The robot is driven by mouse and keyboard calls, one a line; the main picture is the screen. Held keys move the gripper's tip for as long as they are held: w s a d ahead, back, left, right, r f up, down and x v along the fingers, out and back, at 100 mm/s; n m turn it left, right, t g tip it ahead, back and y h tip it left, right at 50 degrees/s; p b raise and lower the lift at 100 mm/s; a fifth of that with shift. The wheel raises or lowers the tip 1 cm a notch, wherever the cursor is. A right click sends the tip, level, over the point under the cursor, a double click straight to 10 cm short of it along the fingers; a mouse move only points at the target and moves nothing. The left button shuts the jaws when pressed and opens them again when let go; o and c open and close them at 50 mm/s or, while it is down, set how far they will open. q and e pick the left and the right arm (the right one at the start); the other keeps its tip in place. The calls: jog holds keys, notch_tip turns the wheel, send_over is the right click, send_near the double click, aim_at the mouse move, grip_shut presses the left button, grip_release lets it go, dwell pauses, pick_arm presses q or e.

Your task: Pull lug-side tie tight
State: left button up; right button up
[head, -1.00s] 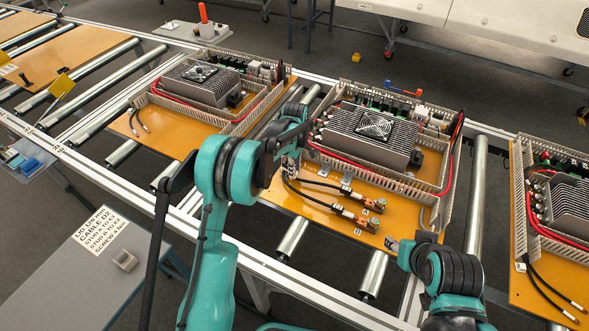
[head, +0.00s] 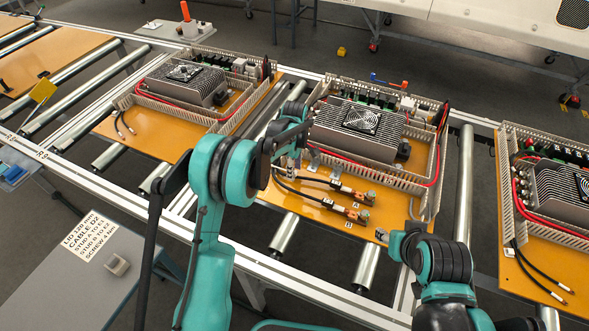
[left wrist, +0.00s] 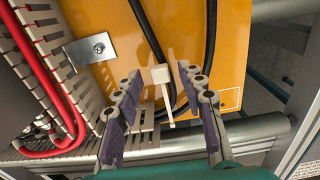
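My left gripper (left wrist: 160,90) is open in the left wrist view, its purple-padded fingers on either side of a pale cable tie (left wrist: 160,75). The tie's square head lies at a black cable (left wrist: 150,40), and its short tail points down between the fingers without visible contact. A second black cable (left wrist: 208,35) runs near the right finger. In the head view my left gripper (head: 288,165) is over the left end of the cables (head: 310,196), partly hidden by my arm. The copper-coloured lugs (head: 362,198) are at their right end. My right gripper (head: 384,237) is by the board's front right edge; its fingers are unclear.
The orange board (head: 335,228) carries a finned unit with fan (head: 355,125) and slotted grey duct (head: 425,205). A metal tab (left wrist: 90,48) and red cables (left wrist: 40,75) lie left of my left gripper. Neighbouring boards flank it on rollers (head: 284,235). A labelled grey table (head: 75,290) stands front left.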

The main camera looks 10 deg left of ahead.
pick_arm(q)
notch_tip(320, 180, up, 12)
dwell(0.4)
jog(key=shift+f, duration=0.1)
jog(key=s+a+r+m+t, duration=0.2)
jog(key=s+r+m, duration=0.1)
jog(key=s+r, duration=0.3)
jog(key=s+a+r+m+t, duration=0.1)
jog(key=s+a+r+m, duration=0.25)
jog(key=s, duration=0.45)
jog(key=s+a+f+m+t, duration=0.1)
jog(key=s+m, duration=0.3)
jog(key=s, duration=0.4)
jog(key=s+a+f+m+t, duration=0.1)
jog(key=s+f+m+t, duration=0.1)
jog(key=s, duration=0.6)
jog(key=shift+s+a+f+m+t, duration=0.35)
jog(key=shift+m+t, duration=0.25)
jog(key=shift+m, duration=0.55)
